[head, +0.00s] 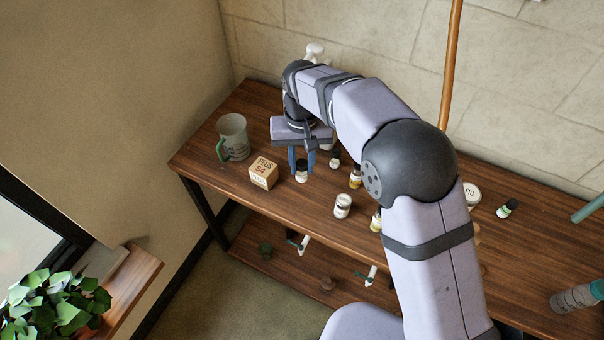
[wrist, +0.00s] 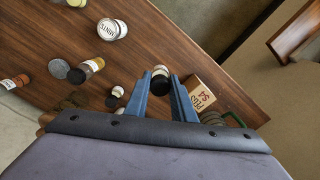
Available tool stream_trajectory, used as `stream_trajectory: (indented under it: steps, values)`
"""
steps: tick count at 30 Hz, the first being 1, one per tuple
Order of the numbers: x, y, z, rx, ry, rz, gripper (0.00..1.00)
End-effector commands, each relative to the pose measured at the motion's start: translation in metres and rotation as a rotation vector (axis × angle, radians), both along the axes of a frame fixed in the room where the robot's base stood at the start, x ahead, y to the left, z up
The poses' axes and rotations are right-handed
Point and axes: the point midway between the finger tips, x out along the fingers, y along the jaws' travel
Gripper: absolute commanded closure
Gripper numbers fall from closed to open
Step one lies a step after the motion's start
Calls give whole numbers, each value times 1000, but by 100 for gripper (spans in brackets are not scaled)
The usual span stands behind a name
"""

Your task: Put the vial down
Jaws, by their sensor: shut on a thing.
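A small vial with a black cap and a white label (head: 302,175) is between the two blue fingers of my gripper (head: 302,160), over the left part of the wooden table (head: 210,160). In the wrist view the same vial (wrist: 160,74) shows between the fingertips (wrist: 160,85), cap toward the camera. My gripper is shut on it. The vial looks upright and is at or close above the tabletop; I cannot tell whether its base touches.
A grey mug (head: 232,135) with a green handle stands farther left. A dark-capped vial (head: 335,159), an amber vial (head: 355,178) and a white jar (head: 342,206) stand to the right. Bare wood lies in front.

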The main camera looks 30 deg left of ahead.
Motion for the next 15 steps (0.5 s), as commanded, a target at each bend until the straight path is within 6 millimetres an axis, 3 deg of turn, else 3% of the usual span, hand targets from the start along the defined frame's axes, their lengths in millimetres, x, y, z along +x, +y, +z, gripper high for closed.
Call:
stream_trajectory:
  steps: [4, 15]
  values:
    - [0, 0, 10, 1, -1, 0, 99]
    - [2, -9, 14, -2, 1, 1, 99]
